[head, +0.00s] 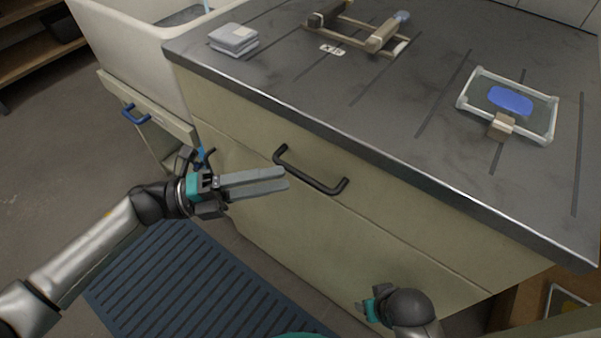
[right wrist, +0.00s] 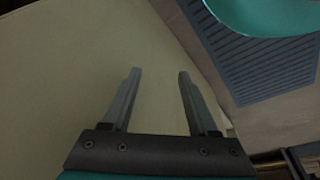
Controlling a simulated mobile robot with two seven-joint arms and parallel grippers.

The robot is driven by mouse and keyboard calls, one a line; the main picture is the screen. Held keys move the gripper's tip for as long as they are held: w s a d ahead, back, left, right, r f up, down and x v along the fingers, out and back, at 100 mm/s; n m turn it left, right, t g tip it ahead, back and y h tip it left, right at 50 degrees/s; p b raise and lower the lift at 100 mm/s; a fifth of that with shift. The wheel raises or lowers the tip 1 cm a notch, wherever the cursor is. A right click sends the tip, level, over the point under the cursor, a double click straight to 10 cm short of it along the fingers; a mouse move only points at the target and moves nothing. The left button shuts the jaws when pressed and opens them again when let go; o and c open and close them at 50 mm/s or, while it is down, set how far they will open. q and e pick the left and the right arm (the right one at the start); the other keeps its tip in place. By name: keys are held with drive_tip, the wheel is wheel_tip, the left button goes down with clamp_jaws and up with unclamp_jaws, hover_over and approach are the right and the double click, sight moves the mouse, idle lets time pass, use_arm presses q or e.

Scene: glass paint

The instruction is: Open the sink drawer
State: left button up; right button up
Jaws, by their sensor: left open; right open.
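The sink drawer (head: 170,125) is the pale front under the white sink at the upper left of the head view, with a blue bar handle (head: 135,114). I cannot tell whether its front stands slightly proud of the cabinet. My left gripper (head: 286,179) is open and empty, to the right of and nearer than the blue handle. Its fingers point right, in front of the counter cabinet and apart from the blue handle. My right gripper (right wrist: 158,74) is open and empty in the right wrist view, facing a pale surface. In the head view its fingers are hidden.
A black handle (head: 312,172) on the counter drawer is close to my left fingers. A blue slatted mat (head: 185,285) lies on the floor. The dark counter (head: 300,80) holds a folded cloth (head: 234,39), a wooden frame (head: 358,34) and a framed glass with blue paint (head: 510,101).

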sight(301, 173)
use_arm(q)
drive_tip(key=d, duration=0.5)
drive_tip(key=shift+w+r, duration=0.3)
drive_tip(key=shift+w, duration=0.1)
clamp_jaws()
idle(1.0)
